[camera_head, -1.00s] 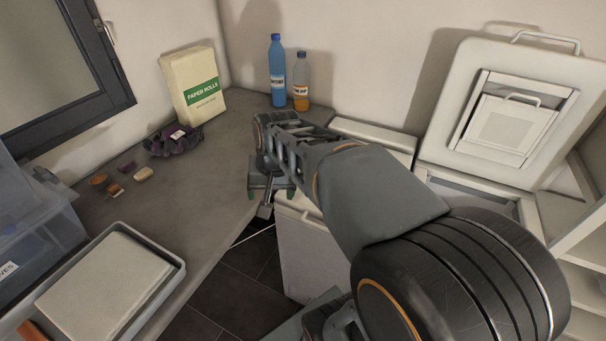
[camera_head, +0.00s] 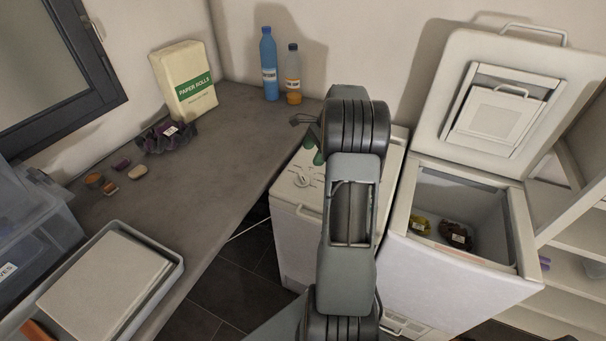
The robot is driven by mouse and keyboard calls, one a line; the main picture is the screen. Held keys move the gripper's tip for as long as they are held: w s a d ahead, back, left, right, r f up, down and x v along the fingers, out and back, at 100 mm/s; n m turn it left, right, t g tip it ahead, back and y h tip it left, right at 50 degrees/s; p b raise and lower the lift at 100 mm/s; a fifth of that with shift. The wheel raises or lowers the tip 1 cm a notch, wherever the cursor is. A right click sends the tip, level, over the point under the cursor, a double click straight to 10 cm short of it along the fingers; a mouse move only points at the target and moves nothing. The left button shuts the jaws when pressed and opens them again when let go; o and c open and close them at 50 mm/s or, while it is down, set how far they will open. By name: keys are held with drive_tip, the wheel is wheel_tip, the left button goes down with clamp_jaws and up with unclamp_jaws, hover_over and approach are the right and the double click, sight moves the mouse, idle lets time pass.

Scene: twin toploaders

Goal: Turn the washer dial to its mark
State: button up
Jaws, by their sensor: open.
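A small round pale dial (camera_head: 302,181) sits on the top of the closed white toploader (camera_head: 300,238), left of my arm. Its mark is too small to make out. The twin toploader on the right (camera_head: 452,268) has its lid up, and no dial shows on it. My gripper (camera_head: 314,150) is mostly hidden behind my arm. Its green fingertips show just above and beyond the dial, apart from it in the picture. Its jaws are open, with nothing seen between them. My arm covers much of the closed machine's top.
The raised lid (camera_head: 510,95) stands at the right, and dark and yellow items lie in the open drum.

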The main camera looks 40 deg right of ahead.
sight(302, 176)
drive_tip(key=x, duration=0.9)
drive_tip(key=shift+w+a+f+p, duration=0.1)
drive_tip(key=shift+a+f+p, duration=0.2)
drive_tip(key=shift+p, duration=0.1)
drive_tip(key=shift+c, duration=0.4)
drive_tip(key=c, duration=0.9)
drive_tip(key=shift+o, duration=0.2)
